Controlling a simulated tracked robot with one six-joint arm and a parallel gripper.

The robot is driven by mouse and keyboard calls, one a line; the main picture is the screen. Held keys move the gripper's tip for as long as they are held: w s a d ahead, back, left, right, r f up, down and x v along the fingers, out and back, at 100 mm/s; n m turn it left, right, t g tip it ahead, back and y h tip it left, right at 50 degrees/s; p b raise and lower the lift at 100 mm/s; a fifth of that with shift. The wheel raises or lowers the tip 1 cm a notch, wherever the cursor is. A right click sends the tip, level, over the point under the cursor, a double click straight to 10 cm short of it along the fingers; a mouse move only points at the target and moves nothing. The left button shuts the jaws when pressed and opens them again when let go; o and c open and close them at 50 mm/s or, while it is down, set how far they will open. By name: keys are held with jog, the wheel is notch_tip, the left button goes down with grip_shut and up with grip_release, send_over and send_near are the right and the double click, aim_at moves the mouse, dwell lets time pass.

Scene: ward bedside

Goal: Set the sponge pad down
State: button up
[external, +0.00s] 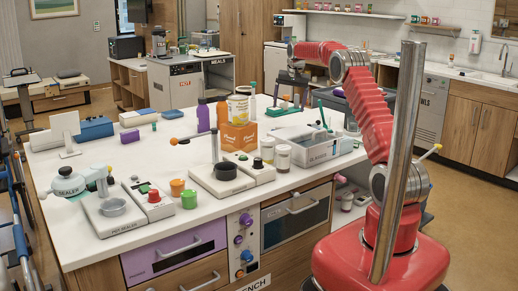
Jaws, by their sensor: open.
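My red arm reaches up from the lower right and bends over the far right part of the white bench. My gripper (290,80) is small and dark at the arm's end, over the bench's back right area. It is open; its fingertips are hard to make out against the things behind. I cannot surely pick out the sponge pad. A small blue block (172,114) lies flat at the bench's back, well left of the gripper, but I cannot tell whether it is the pad. Nothing is clearly seen between the jaws.
Orange and green cups stand near the front edge.

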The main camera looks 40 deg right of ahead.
jog(key=s+a+r+n+t, duration=0.1)
jog(key=s+a+r+n, duration=0.1)
jog(key=s+a+r, duration=0.65)
jog(key=s+a+r+n, duration=0.2)
jog(key=s+a+r, duration=0.3)
jog(key=s+a, duration=0.55)
jog(key=s+a+f+n, duration=0.1)
jog(key=s+a+f, duration=0.1)
jog(key=s, duration=0.7)
jog(key=s+a+f+n+t, duration=0.1)
jog(key=s+a+f+n, duration=0.1)
jog(key=s, duration=0.6)
jog(key=s+a+f+n, duration=0.1)
jog(key=s+a+f, duration=0.2)
jog(key=s, duration=0.6)
jog(key=shift+s+f+n+t+y, duration=0.3)
jog(key=shift+s+f+n+y, duration=0.1)
jog(key=shift+f, duration=0.4)
